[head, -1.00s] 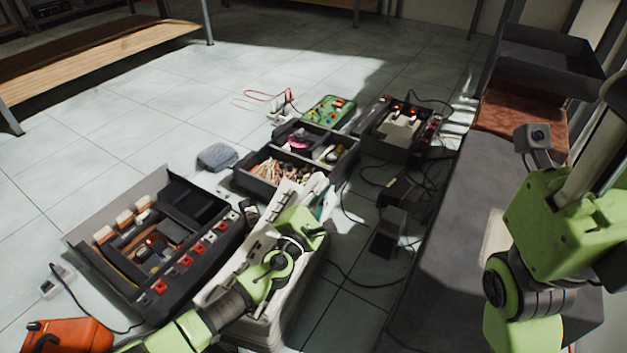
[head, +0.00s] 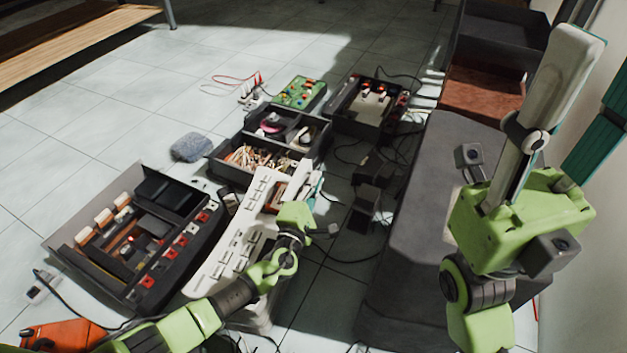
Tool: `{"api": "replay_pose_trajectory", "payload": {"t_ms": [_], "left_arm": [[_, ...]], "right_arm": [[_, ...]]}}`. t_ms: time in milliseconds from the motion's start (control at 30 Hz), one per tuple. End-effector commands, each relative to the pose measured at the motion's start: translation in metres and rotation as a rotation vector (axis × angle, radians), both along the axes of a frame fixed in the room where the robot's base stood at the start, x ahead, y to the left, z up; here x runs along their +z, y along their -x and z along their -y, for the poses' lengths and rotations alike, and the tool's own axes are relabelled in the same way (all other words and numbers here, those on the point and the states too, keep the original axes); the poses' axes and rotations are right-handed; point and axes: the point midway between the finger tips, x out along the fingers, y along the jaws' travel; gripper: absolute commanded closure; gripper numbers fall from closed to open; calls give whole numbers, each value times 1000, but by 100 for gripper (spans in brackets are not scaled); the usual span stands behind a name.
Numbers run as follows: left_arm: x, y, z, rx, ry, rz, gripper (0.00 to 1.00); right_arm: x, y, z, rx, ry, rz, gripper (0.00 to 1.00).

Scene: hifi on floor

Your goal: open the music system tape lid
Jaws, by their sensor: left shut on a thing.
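A long white unit (head: 222,268) with rows of dark slots and keys lies in the lower middle, and I take it for the music system. My left gripper (head: 303,190) is at its far right end, close against a pale upright part there. The left gripper is shut on a part of this white unit. My green wrist hides the fingertips, so I cannot tell exactly which part or how far any lid is raised. My right arm is folded up at the right, and its fingers do not show.
A dark console (head: 170,282) with red and white buttons lies left of the white unit. Beyond are a divided bin (head: 228,172), a green board (head: 299,92) and a dark deck (head: 337,115). Cables cover the floor at right beside a dark bench (head: 415,225). Floor is free at upper left.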

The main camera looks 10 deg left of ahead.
Motion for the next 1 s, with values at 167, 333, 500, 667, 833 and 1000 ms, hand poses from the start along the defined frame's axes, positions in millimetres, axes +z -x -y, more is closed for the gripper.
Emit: {"api": "replay_pose_trajectory", "payload": {"t_ms": [167, 333, 500, 667, 833, 1000], "left_arm": [[-1, 1, 2, -5, 3, -4, 100], [-1, 0, 2, -4, 3, -4, 77], [-1, 0, 0, -2, 3, -2, 77], [0, 1, 0, 0, 2, -1, 77], [-1, 12, -3, -1, 4, -3, 77], [-3, 42, -7, -5, 3, -6, 77]], "right_arm": [[0, 0, 0, 0, 0, 0, 60], [0, 0, 0, 0, 0, 0, 60], [0, 0, 0, 0, 0, 0, 60], [0, 0, 0, -1, 0, 0, 60], [0, 0, 0, -1, 0, 0, 60], [0, 0, 0, 0, 0, 0, 60]]}}
